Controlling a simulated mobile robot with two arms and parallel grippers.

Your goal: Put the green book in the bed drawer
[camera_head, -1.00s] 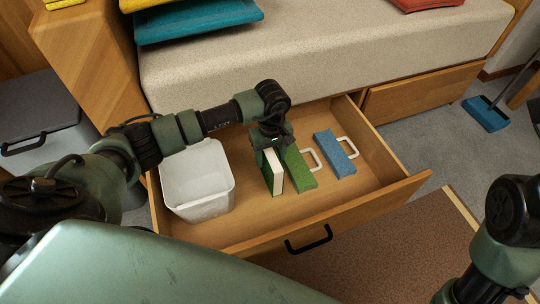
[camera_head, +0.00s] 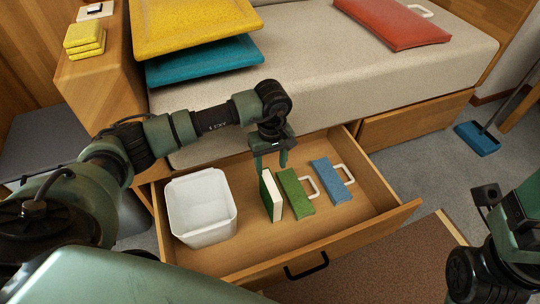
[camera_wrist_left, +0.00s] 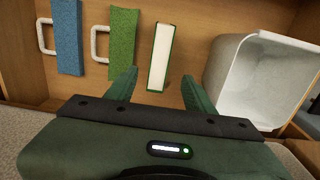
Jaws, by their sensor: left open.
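The green book (camera_head: 271,195) stands on edge in the open bed drawer (camera_head: 262,256), its pale pages showing. It also shows in the left wrist view (camera_wrist_left: 160,57), ahead of and between the fingers. My left gripper (camera_head: 271,168) is open and empty just above and behind the book, apart from it. In the left wrist view its two fingers (camera_wrist_left: 161,92) are spread. My right arm shows at the right edge of the head view, but I cannot make out its fingers clearly.
A white bin (camera_head: 201,207) stands in the drawer left of the book. A green brush-like block (camera_head: 296,191) and a blue one (camera_head: 331,180), both with white handles, lie to its right. The bed with cushions (camera_head: 196,27) is behind. A blue broom head (camera_head: 477,138) is on the floor.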

